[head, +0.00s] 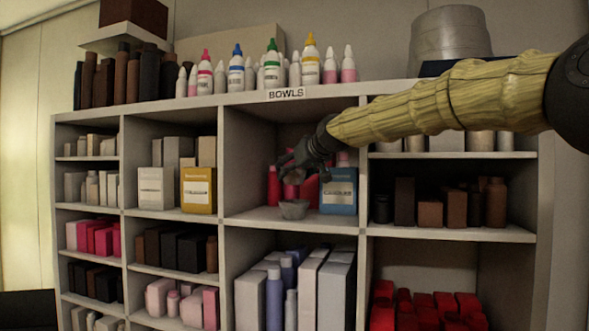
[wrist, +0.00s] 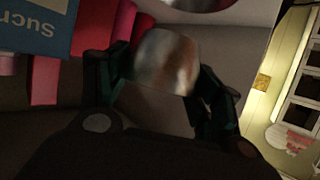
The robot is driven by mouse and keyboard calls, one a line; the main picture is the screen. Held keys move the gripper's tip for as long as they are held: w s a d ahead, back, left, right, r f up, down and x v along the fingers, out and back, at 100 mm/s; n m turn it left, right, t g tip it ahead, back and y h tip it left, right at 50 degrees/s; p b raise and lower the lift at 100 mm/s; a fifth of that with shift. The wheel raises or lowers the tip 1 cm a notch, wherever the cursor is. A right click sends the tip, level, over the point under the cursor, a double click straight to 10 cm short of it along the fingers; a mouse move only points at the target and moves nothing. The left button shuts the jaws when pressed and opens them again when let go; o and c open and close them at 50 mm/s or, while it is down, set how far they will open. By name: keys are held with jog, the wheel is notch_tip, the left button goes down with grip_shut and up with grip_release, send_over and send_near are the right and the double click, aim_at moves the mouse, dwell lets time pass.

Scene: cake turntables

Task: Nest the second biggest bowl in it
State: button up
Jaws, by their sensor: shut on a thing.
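A small grey bowl (head: 294,210) sits on the shelf floor of the compartment labelled BOWLS, near its front edge. My gripper (head: 293,167) is inside that compartment, above this bowl. In the wrist view a shiny metal bowl (wrist: 167,62) is between the two fingers of my gripper (wrist: 165,78), which is shut on it. The rim of another shiny round bowl (wrist: 200,3) shows at the top edge of the wrist view, apart from the held one. The held bowl is small and hard to make out in the head view.
A blue box (head: 338,194) stands right of the bowl, and red items (head: 273,186) stand behind. The BOWLS compartment has side walls and a shelf board (head: 345,226) below. Bottles line the unit's top, and a grey cylindrical stack (head: 447,35) stands there too.

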jog(key=shift+f+b, duration=2)
jog(key=shift+f, duration=0.9)
jog(key=o, duration=1.1)
notch_tip(320, 180, up, 7)
jog(key=p, duration=0.5)
jog(key=shift+p, duration=0.35)
jog(key=shift+s, duration=0.1)
